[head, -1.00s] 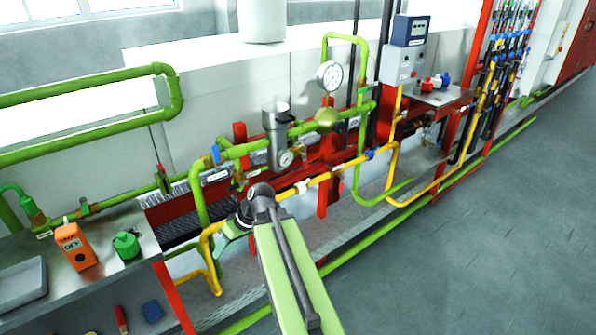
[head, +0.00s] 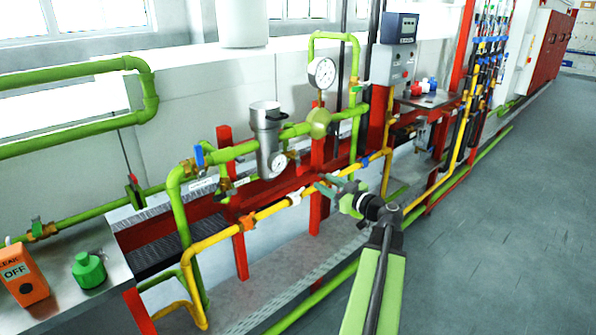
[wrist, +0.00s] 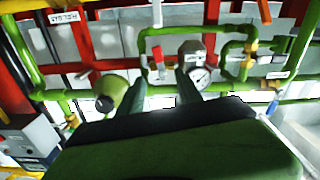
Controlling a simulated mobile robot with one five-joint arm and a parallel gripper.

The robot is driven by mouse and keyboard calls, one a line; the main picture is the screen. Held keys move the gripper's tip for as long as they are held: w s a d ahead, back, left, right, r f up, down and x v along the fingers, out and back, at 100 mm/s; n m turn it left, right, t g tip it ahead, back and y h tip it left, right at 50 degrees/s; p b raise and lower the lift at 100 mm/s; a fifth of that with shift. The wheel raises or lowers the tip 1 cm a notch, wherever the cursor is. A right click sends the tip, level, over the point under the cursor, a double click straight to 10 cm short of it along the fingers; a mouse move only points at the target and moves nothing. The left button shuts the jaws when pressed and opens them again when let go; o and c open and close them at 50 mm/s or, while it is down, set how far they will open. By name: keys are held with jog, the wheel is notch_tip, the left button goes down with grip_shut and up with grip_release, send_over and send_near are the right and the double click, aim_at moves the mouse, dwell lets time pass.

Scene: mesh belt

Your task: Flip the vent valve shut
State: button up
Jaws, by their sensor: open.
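My gripper (head: 326,183) is open and empty, in front of the pipework and pointing left. In the wrist view its two fingers (wrist: 162,80) stand apart, with a red-handled lever (wrist: 158,60) on a thin green pipe seen between and beyond their tips. I see no contact. A small valve with an orange-yellow body (wrist: 251,50) is farther right in that view. The head view shows a blue-handled valve (head: 199,156) on the green pipe and an orange handle (head: 248,221) on the yellow pipe. I cannot read which one is marked as the vent valve.
A grey regulator (head: 268,140) with a small dial, a green dome (head: 318,122) and a round gauge (head: 322,73) sit close behind my gripper. Red posts (head: 317,145) and the yellow pipe (head: 270,210) crowd the space. Open floor (head: 500,230) lies at right.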

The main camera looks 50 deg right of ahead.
aim_at(300, 169)
jog(key=w, duration=0.9)
jog(key=w+d, duration=0.1)
jog(key=w, duration=0.3)
jog(key=shift+w, duration=0.35)
grip_shut()
